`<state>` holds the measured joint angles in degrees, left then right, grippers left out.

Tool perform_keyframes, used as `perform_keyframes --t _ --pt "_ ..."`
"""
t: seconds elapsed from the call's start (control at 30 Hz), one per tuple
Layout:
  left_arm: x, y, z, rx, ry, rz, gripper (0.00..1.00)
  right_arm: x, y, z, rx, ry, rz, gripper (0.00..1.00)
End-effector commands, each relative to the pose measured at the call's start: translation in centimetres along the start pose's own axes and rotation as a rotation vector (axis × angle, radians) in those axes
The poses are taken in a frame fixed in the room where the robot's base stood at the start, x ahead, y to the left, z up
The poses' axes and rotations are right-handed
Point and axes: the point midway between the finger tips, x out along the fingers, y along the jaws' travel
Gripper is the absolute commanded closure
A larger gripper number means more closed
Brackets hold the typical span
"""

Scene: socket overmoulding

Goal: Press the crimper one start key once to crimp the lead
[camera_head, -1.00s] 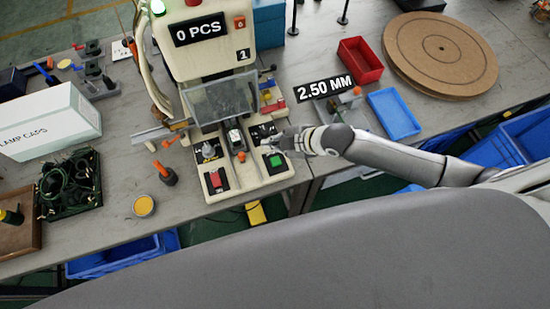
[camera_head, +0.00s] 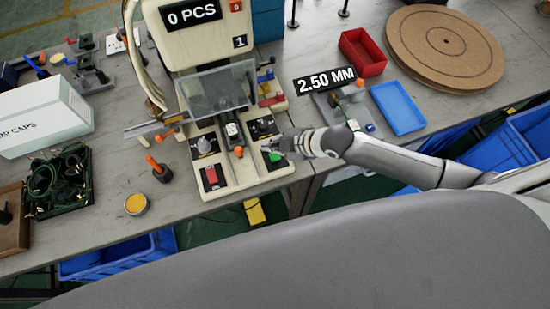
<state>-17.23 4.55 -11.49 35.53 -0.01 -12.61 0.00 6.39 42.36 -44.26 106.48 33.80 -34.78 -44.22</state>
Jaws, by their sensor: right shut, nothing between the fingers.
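Crimper one (camera_head: 195,55) is a cream machine marked 1, with a counter sign reading 0 PCS and a clear guard at its front. Its base carries a green key (camera_head: 275,157) on the right and a red key (camera_head: 211,176) on the left. My right gripper (camera_head: 272,146) is shut and empty at the green key. Its fingertips lie over the key's upper edge and partly hide it. I cannot tell whether they touch it or whether the key is pressed. My left gripper is not in view. No lead can be made out clearly in the crimper.
A red tray (camera_head: 361,52), a blue tray (camera_head: 398,108) and a round brown board (camera_head: 445,45) lie to the right. A white box (camera_head: 45,118), a tray of dark cables (camera_head: 57,180) and a yellow tin (camera_head: 136,204) are to the left. Blue bins stand below the bench edge.

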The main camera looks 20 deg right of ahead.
Motion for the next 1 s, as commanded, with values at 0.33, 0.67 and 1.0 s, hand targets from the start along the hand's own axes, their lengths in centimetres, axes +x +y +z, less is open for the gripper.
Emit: perform_keyframes --t 0.33,0.67,1.0 --pt "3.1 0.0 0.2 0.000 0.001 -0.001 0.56 2.7 -1.9 1.9 0.001 0.001 0.001 1.00" --pt "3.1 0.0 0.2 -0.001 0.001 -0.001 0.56 2.7 -1.9 1.9 0.001 0.000 0.001 1.00" --pt "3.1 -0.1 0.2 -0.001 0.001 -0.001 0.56 2.7 -1.9 2.0 0.001 0.000 0.000 1.00"
